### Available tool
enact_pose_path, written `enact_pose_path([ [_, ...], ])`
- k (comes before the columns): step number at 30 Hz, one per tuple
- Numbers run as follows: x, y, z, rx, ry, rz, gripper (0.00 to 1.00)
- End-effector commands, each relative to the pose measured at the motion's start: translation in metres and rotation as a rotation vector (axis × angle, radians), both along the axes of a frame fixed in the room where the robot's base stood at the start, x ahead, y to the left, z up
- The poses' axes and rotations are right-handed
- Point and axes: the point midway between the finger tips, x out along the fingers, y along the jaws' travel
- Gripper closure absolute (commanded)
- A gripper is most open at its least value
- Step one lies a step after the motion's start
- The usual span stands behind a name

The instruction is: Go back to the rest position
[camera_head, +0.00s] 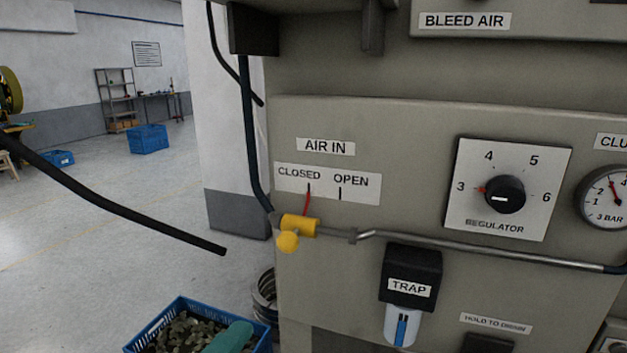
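My gripper is not in view. A grey machine panel (400,140) fills the right side. On it a yellow valve (300,226) sits under the AIR IN label (326,146). A thin red pointer (307,201) rises from the valve towards the CLOSED mark. A black regulator knob (505,195) sits on a white plate, with a red mark near 3. A round gauge (606,196) is cut off at the right edge. A trap (411,285) with a clear bowl hangs below the pipe.
A blue crate (168,322) with small dark pieces and a teal cylinder (231,338) stands at the bottom. A dark rod or hose (130,212) crosses from the left edge; I cannot tell what it belongs to. Open floor (90,260) lies left, with a blue crate (149,139) farther back.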

Motion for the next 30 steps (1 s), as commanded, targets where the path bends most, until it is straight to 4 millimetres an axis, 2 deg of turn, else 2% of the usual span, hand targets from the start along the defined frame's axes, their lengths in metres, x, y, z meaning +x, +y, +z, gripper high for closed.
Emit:
enact_pose_path([
  [5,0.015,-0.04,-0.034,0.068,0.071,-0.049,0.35],
  [10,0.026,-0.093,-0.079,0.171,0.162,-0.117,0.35],
  [14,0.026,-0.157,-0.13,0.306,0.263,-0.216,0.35],
  [17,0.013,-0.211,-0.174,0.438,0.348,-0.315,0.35],
  [20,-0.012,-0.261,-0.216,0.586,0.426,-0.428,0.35],
  [23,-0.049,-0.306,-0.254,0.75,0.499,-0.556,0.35],
  [24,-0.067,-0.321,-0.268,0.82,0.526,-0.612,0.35],
  [27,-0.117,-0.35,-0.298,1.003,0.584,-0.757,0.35],
  [30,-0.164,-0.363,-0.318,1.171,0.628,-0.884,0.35],
])
